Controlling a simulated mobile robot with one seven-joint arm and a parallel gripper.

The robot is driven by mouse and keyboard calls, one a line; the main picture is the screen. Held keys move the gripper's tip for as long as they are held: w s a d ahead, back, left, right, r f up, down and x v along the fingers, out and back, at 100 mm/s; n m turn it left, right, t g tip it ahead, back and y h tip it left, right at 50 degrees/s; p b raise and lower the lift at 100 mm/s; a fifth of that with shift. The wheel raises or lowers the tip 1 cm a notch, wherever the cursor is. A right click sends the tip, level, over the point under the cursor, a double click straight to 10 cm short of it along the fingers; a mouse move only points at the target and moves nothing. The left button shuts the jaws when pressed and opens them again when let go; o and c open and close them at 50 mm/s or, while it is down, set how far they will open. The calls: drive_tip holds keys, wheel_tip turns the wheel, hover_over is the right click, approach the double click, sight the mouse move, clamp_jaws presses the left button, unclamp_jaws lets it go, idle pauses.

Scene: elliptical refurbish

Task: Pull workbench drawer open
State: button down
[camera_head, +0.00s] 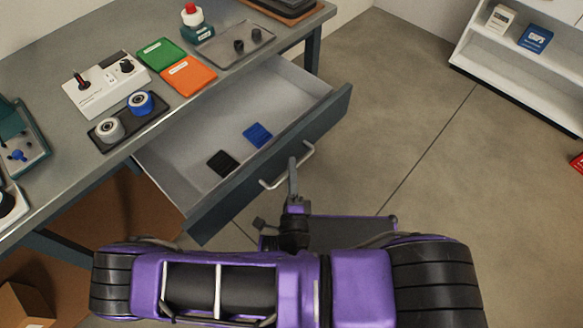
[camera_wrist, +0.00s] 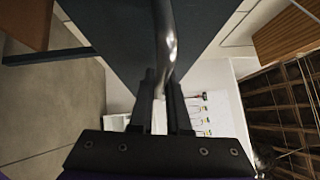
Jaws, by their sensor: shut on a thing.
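The workbench drawer (camera_head: 195,150) stands pulled out from under the grey workbench (camera_head: 55,160) in the head view. Its dark front panel (camera_head: 335,112) carries a silver bar handle (camera_head: 308,152). A black item (camera_head: 221,163) and a blue item (camera_head: 257,135) lie flat inside the drawer. My gripper (camera_head: 292,168) is at the handle, in front of the panel. In the wrist view my gripper (camera_wrist: 160,90) is shut on the handle (camera_wrist: 166,35), with the bar between the fingers. In the head view, my arm hides the floor below.
On the bench are a white device (camera_head: 106,88), a tray with two rolls (camera_head: 128,120), green (camera_head: 161,53) and orange (camera_head: 189,76) cards, and a tray (camera_head: 235,44). A white shelf (camera_head: 475,50) stands at top right.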

drive_tip(key=c, duration=0.9)
unclamp_jaws()
drive_tip(key=shift+s, duration=0.1)
drive_tip(key=s, duration=0.5)
drive_tip(key=s+f, duration=0.1)
drive_tip(key=s, duration=0.5)
drive_tip(key=s+d+f+b, duration=0.1)
drive_tip(key=s, duration=0.5)
drive_tip(key=shift+d+f, duration=0.1)
drive_tip(key=shift+f, duration=0.05)
